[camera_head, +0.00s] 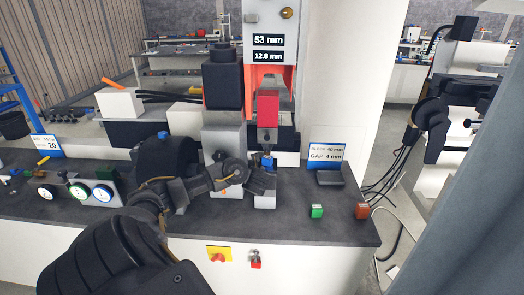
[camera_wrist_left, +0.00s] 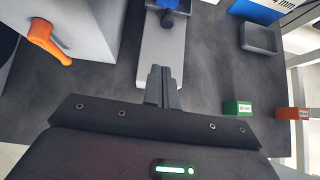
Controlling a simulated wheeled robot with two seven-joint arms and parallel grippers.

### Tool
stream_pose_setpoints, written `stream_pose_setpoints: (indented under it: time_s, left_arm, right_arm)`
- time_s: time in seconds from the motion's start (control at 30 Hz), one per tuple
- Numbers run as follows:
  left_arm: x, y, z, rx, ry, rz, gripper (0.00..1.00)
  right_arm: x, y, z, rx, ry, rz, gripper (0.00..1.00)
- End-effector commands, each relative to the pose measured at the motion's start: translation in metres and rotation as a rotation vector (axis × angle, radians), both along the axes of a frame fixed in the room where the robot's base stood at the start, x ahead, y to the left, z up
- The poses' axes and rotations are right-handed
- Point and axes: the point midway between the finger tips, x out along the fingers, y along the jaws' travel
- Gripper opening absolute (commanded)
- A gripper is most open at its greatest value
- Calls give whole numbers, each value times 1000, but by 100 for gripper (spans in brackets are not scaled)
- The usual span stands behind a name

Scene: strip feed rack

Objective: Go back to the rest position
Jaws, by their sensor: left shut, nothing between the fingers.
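My left arm comes in from the left over the dark bench top. My left gripper (camera_head: 262,183) is in front of the machine's lower column, near a small blue part (camera_head: 267,162). In the left wrist view my left gripper (camera_wrist_left: 162,80) has its two fingers together, with nothing between them. The fingertips point at a light grey block (camera_wrist_left: 163,55), which has a blue part (camera_wrist_left: 168,4) at its far end. I cannot tell whether the fingers touch the block. My right gripper is in neither view.
A press-like machine with a red block (camera_head: 267,108) stands behind the gripper. A green block (camera_head: 316,211), a brown-red block (camera_head: 362,211) and a dark tray (camera_head: 329,177) are at the right. Dials (camera_head: 79,191) stand at the left. An orange handle (camera_wrist_left: 48,40) is close by.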

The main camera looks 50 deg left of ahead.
Motion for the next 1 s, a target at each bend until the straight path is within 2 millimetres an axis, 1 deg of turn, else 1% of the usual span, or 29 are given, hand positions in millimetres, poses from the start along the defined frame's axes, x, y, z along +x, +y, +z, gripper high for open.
stream_pose_setpoints:
  time_s: [0.1, 0.47, 0.57, 0.67, 0.77, 0.8, 0.87, 0.9, 0.97, 1.0]
  left_arm:
    - [-1, -4, 3, 0, 0, -4, 0]
    - [-1, -5, 2, -2, 0, -4, 0]
    - [-3, -17, -7, -33, -15, 6, 0]
    - [-12, -52, -31, -129, -56, 50, 0]
    - [-34, -108, -64, -308, -125, 151, 0]
    - [-47, -134, -77, -399, -157, 216, 0]
    - [-72, -174, -95, -548, -201, 340, 0]
    - [-90, -198, -104, -646, -229, 435, 0]
    - [-117, -227, -112, -779, -263, 583, 0]
    - [-134, -244, -115, -856, -282, 680, 0]
  right_arm:
    - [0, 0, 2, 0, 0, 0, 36]
    - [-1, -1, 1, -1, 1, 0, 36]
    - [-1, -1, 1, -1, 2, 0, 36]
    - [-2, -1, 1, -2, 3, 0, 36]
    - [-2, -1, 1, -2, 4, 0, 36]
    - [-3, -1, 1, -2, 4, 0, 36]
    - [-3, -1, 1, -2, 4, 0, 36]
    - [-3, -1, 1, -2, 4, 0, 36]
    - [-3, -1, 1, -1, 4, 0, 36]
    - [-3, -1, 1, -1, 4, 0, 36]
